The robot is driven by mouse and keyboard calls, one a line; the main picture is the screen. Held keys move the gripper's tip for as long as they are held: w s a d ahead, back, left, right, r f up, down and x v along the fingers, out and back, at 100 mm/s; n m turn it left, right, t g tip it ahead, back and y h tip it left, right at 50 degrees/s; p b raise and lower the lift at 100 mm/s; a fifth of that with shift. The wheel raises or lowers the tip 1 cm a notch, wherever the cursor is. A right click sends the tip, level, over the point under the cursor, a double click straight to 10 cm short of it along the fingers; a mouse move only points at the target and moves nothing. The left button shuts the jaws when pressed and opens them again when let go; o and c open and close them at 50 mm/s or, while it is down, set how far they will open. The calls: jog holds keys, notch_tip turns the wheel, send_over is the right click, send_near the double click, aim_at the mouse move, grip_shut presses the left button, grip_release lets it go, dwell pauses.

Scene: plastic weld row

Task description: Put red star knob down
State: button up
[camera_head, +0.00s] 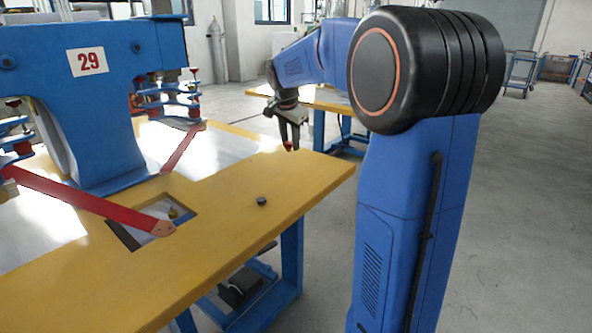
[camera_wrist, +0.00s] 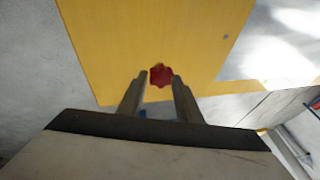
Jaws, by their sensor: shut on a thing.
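The red star knob (camera_wrist: 160,76) is between the fingertips of my gripper (camera_wrist: 158,84) in the wrist view. My gripper is shut on it. In the head view my gripper (camera_head: 289,143) hangs over the far right corner of the yellow table (camera_head: 300,185), and a little of the red knob (camera_head: 288,147) shows at its tips. The knob appears to be held above the table top; the exact height cannot be told.
A small dark round piece (camera_head: 261,201) lies on the table near its right edge. A blue machine marked 29 (camera_head: 90,62) with red arms (camera_head: 90,203) stands on the left. A square opening (camera_head: 127,235) is cut in the table. The table's right corner is clear.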

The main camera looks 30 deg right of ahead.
jog(key=shift+f, duration=4.2)
jog(key=o, duration=1)
jog(key=v, duration=1.2)
jog(key=s+a+f+n, duration=0.1)
jog(key=s+a+n, duration=0.2)
jog(key=s, duration=0.3)
jog(key=s+a+f+n+y, duration=0.1)
jog(key=s+a+n, duration=0.1)
jog(key=s+a, duration=0.35)
jog(key=s+a+f+n, duration=0.1)
jog(key=s+a+n, duration=0.15)
jog(key=s, duration=0.45)
jog(key=s+a+f+n+y, duration=0.1)
jog(key=s+a+f+n, duration=0.1)
jog(key=s+f, duration=0.3)
jog(key=s+a+f+n+t, duration=0.1)
jog(key=s+f+n, duration=0.4)
jog(key=s, duration=0.7)
jog(key=shift+a+f+y, duration=0.35)
jog(key=shift+a+y, duration=0.05)
jog(key=shift+a, duration=0.5)
jog(key=shift+n, duration=0.25)
